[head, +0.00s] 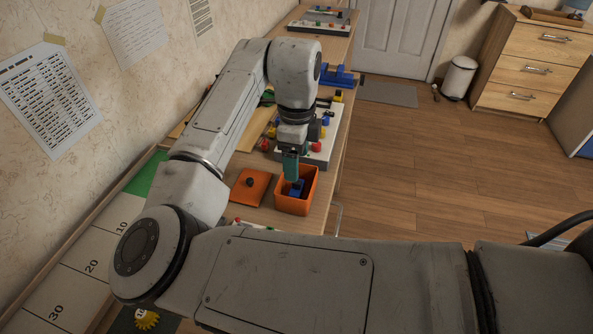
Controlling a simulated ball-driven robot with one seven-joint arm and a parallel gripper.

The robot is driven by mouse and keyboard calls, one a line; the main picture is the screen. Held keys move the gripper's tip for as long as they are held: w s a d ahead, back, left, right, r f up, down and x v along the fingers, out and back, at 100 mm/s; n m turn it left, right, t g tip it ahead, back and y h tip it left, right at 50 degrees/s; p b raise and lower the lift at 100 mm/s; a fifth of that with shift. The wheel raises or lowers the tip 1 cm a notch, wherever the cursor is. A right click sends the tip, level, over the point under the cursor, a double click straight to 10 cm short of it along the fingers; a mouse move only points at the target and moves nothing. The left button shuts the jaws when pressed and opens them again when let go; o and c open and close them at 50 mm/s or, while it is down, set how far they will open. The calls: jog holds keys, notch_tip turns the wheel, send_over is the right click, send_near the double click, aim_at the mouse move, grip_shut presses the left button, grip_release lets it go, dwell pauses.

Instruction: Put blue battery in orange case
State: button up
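The orange case (309,196) is an open box on the long wooden bench. A small blue battery (298,187) shows inside its opening. My gripper (291,179), with teal fingers, points down over the back left part of the case, its tips right beside the blue battery. From this view I cannot tell whether the fingers are shut on the battery or apart from it. The floor of the case and the battery's lower end are hidden or too dark to make out.
An orange lid (247,195) with a dark knob lies just left of the case. A white board (322,150) with several coloured knobs stands behind it. A blue holder (341,77) is farther back. The bench's right edge is close to the case.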

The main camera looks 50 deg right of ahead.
notch_tip(320, 180, up, 5)
jog(key=shift+f, duration=0.1)
